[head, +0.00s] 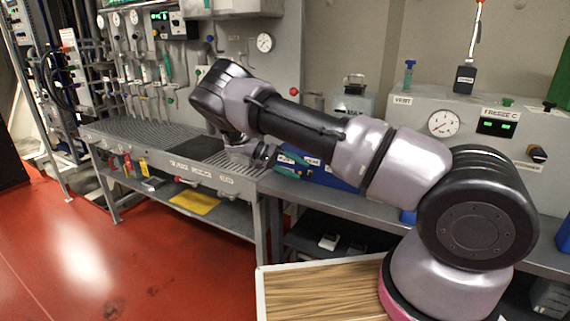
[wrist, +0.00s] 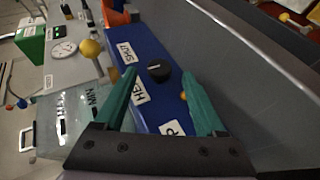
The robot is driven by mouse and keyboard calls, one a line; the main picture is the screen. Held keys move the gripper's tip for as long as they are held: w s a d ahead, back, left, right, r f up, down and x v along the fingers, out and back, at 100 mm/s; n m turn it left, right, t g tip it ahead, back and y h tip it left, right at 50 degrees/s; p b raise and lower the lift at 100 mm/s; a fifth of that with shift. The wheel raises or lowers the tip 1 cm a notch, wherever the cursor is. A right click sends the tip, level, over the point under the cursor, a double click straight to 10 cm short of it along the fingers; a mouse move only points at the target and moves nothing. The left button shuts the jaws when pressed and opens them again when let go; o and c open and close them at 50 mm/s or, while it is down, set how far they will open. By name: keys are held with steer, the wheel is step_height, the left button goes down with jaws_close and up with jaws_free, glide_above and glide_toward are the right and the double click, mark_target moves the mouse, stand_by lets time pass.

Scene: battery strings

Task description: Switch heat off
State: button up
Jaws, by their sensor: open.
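A blue box (wrist: 158,100) fills the middle of the wrist view. It carries a round black knob (wrist: 159,71) with a pale pointer line, and white labels. One label (wrist: 127,52) seems to read "SHUT"; another, starting "HE" (wrist: 140,92), is partly hidden by a finger. My gripper (wrist: 160,76) is open, its two green fingers either side of the knob in the picture. I cannot tell whether they touch it. In the head view my gripper (head: 266,157) is at the left end of the blue box (head: 333,179), and my arm hides part of the box.
A yellow ball handle (wrist: 91,48) and a round gauge (wrist: 64,49) lie left of the box in the wrist view. An orange part (wrist: 116,18) is beyond it. In the head view, a grated bench (head: 150,138) extends left and gauged panels stand behind.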

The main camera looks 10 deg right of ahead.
steer(key=v, duration=0.7)
steer(key=shift+a+r, duration=0.15)
steer(key=shift+a, duration=0.15)
steer(key=s+d+r+y, duration=0.3)
steer(key=d+r+y, duration=0.15)
steer(key=r, duration=0.35)
steer(key=s+d+r+t+y, duration=0.1)
steer(key=s+d+r+y, duration=0.2)
steer(key=d+r, duration=0.35)
steer(key=s+d+r+y, duration=0.3)
steer(key=s+r+y, duration=0.1)
steer(key=r, duration=0.5)
steer(key=s+d+r+t+y, duration=0.1)
steer(key=s+r+t, duration=0.3)
steer(key=s, duration=0.7)
steer(key=s+d+r+t+y, duration=0.1)
steer(key=s+r+t, duration=0.3)
steer(key=s, duration=0.8)
step_height(320, 180, up, 3)
steer(key=shift+f+t+y, duration=0.2)
steer(key=shift+t+y, duration=0.1)
steer(key=shift+y, duration=0.15)
